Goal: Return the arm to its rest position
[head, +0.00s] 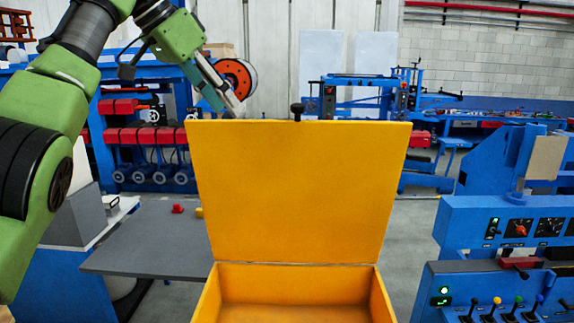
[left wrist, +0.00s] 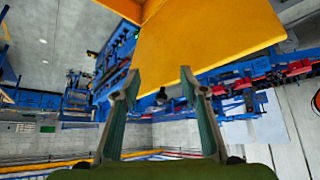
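My left arm comes in from the left in the head view, raised and bent. My left gripper (head: 222,98) is beside the upper left corner of the yellow lid, and in that view it seems close to the lid's edge; I cannot tell whether it touches. In the left wrist view the two fingers of the left gripper (left wrist: 158,76) are spread apart with nothing held between them. The yellow box (head: 300,284) has its lid (head: 298,190) standing open and upright, with a black knob (head: 297,110) at its top edge. My right gripper does not show.
A grey table (head: 150,245) with a small red piece (head: 178,208) stands left of the box. A blue control panel (head: 500,225) with levers stands at the right. Blue machines and an orange spool (head: 236,76) are behind. The space above the lid looks clear.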

